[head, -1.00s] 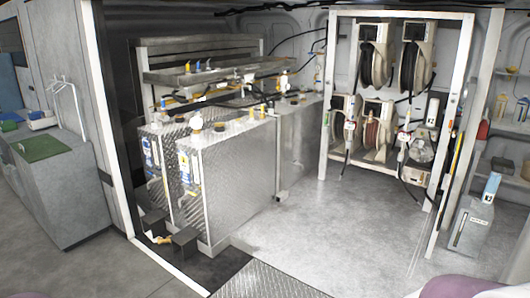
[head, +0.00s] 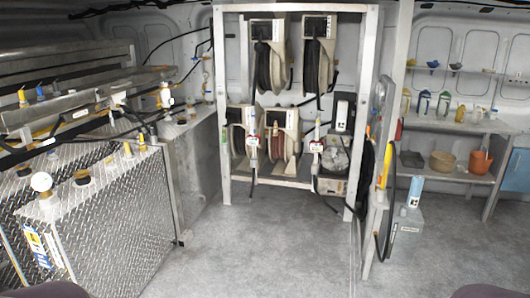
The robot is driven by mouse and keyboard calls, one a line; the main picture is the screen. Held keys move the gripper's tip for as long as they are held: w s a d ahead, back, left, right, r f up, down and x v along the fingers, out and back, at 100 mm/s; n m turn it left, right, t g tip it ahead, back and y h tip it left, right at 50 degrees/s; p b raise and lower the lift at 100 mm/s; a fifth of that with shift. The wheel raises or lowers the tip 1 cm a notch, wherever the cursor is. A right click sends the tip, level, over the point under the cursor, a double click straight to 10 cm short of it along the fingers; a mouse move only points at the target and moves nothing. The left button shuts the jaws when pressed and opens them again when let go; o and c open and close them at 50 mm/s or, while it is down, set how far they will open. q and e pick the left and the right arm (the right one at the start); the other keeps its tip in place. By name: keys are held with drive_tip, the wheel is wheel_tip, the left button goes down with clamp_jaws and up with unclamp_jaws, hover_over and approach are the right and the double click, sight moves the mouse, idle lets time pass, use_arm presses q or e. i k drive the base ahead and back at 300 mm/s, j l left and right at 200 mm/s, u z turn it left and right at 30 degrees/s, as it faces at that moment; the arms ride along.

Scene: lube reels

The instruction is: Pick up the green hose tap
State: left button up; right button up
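The reel rack (head: 226,100) stands ahead with hose reels on two levels. A hose tap (head: 253,148) hangs at the front of the lower reels on the left, with some red on it. Another hose tap (head: 317,146) hangs to the right, with a dark hose looping below it. Both are too small to tell whether either is green. Neither of my grippers is in view.
Diamond-plate tanks (head: 118,225) with valves on top stand at the left. Shelves (head: 455,124) with bottles and pots are at the right. The floor (head: 275,250) before the rack is clear.

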sight(224, 130)
drive_tip(key=i+j, duration=0.15)
drive_tip(key=i, duration=1.6)
drive_tip(key=i+j+u, duration=0.15)
drive_tip(key=i, duration=1.6)
drive_tip(key=i+j, duration=0.15)
drive_tip(key=i, duration=0.65)
drive_tip(key=i+j+u, duration=0.1)
drive_tip(key=i, duration=0.7)
drive_tip(key=i+j, duration=0.2)
drive_tip(key=i, duration=0.65)
drive_tip(key=i+l+z, duration=0.1)
drive_tip(key=l+z, duration=0.15)
drive_tip(key=i+l+z, duration=0.1)
drive_tip(key=l+z, duration=0.2)
